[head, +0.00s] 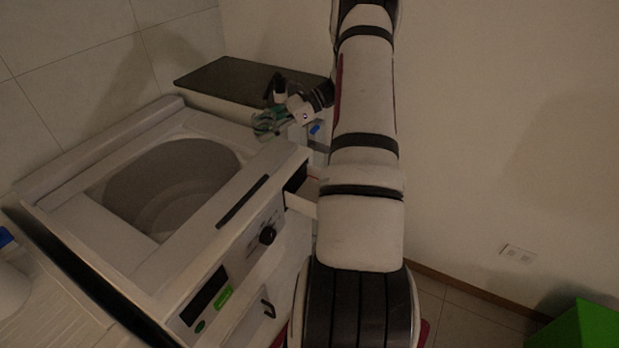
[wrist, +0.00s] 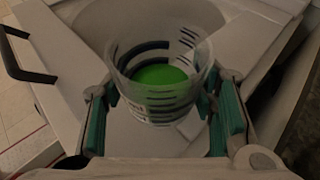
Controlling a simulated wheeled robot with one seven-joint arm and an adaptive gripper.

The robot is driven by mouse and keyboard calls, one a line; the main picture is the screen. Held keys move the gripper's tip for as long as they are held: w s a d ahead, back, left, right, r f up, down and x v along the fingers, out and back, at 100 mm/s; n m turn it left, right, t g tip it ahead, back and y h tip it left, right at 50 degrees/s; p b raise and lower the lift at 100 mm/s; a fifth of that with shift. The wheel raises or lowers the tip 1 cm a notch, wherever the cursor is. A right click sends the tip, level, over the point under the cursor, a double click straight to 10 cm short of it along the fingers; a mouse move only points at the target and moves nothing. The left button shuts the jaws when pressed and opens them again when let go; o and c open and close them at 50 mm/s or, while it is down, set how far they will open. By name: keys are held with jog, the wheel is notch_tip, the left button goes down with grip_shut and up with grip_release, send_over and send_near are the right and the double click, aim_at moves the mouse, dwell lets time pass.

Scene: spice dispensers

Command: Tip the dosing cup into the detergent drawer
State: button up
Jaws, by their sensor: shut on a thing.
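The clear dosing cup (wrist: 160,85) with dark markings stands between the teal finger pads in the wrist view, with bright green liquid (wrist: 160,75) inside. It looks upright or nearly so. My gripper (wrist: 162,112) is shut on it. In the head view my gripper (head: 270,122) is over the back right corner of the washing machine; the cup is hard to make out there. The detergent drawer (head: 302,203) is pulled out of the machine's front, partly hidden by my arm. The cup is apart from the drawer, higher and farther back.
The washing machine (head: 95,200) has an open round tub (head: 175,185) on top and a control panel with a knob (head: 267,236). A dark-topped cabinet (head: 215,78) stands behind. A bottle with a blue cap (head: 8,270) is at left. A green box (head: 582,325) is at lower right.

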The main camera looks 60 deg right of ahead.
jog(key=s+d, duration=0.8)
jog(key=shift+s+d+f, duration=0.35)
jog(key=shift+f, duration=0.1)
jog(key=shift+a+r, duration=0.1)
